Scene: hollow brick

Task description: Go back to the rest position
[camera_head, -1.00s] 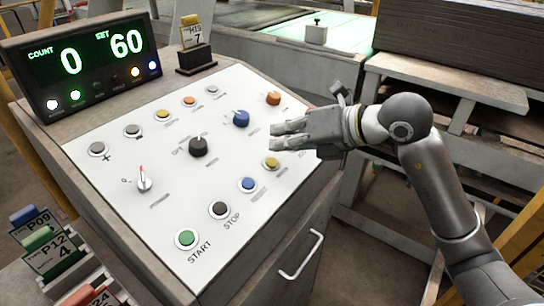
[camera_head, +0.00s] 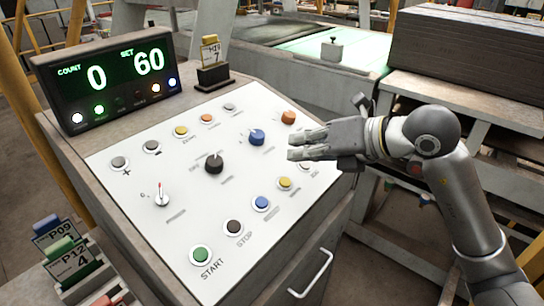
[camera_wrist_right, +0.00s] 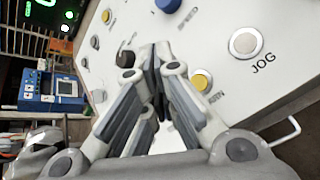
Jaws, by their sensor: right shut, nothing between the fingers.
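My right gripper (camera_head: 292,147) comes in from the right in the head view and hangs over the right side of the white control panel (camera_head: 135,215). Its fingers point left, between the blue knob (camera_head: 256,138) and the yellow button (camera_head: 285,183). In the right wrist view the fingertips (camera_wrist_right: 158,55) meet, and nothing is held between them. The gripper hides part of the panel's right edge. The fingers appear above the panel; I cannot tell the exact gap. My left gripper is not in view.
A display (camera_head: 110,82) reads count 0, set 60. A tag holder (camera_head: 212,75) stands beside it. A cabinet handle (camera_head: 312,274) sticks out below the panel. A rack of tagged cards (camera_head: 65,260) is at lower left. Dark stacked boards (camera_head: 470,50) lie on a bench at right.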

